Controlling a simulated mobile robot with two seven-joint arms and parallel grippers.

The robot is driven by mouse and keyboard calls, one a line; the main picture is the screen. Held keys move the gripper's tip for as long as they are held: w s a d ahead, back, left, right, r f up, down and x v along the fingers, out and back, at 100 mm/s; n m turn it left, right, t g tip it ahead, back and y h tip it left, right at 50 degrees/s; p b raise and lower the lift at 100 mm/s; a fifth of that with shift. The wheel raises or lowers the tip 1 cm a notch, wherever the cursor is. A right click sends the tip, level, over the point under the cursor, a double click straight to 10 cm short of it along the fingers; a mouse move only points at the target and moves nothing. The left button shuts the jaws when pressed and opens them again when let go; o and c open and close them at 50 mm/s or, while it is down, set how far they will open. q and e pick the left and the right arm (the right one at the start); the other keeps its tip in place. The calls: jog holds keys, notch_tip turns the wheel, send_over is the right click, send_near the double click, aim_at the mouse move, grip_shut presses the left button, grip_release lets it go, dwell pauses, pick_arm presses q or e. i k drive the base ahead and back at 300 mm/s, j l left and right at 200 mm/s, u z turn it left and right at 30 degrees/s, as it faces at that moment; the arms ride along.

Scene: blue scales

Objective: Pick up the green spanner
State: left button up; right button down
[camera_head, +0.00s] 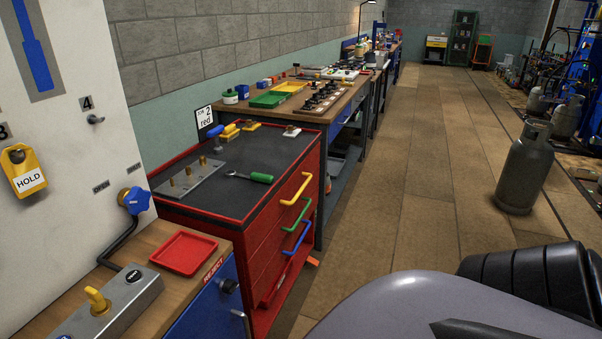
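The green spanner (261,178) lies flat on the dark top of the red tool cabinet (262,236). Its green handle points right, and its grey metal end points left. It sits near the cabinet's right front part, just right of a grey metal plate (190,180) with brass fittings. Neither of my grippers is in view. Grey and black parts at the bottom right look like parts of my own body, with no fingers showing.
A red tray (183,252) sits on the nearer wooden bench with a yellow-knobbed switch box (108,308). Blue and yellow items (229,130) stand at the cabinet's back. A grey gas cylinder (525,168) stands on the right. The floor (425,160) between is clear.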

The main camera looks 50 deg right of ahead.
aim_at(268, 179)
jog(key=z, duration=1.4)
jog(key=u, duration=0.6)
jog(key=i+l+u, duration=0.1)
jog(key=l+u, duration=0.15)
jog(key=u, duration=0.2)
jog(key=l+u, duration=0.25)
jog(key=u, duration=0.2)
jog(key=l+u, duration=0.4)
jog(key=l, duration=0.35)
jog(key=l+u, duration=0.35)
jog(key=l, duration=0.45)
jog(key=k+l, duration=0.1)
jog(key=l, duration=0.4)
jog(key=k+l+u, duration=0.1)
jog(key=l, duration=0.4)
jog(key=k+l+u, duration=0.1)
jog(key=l, duration=0.4)
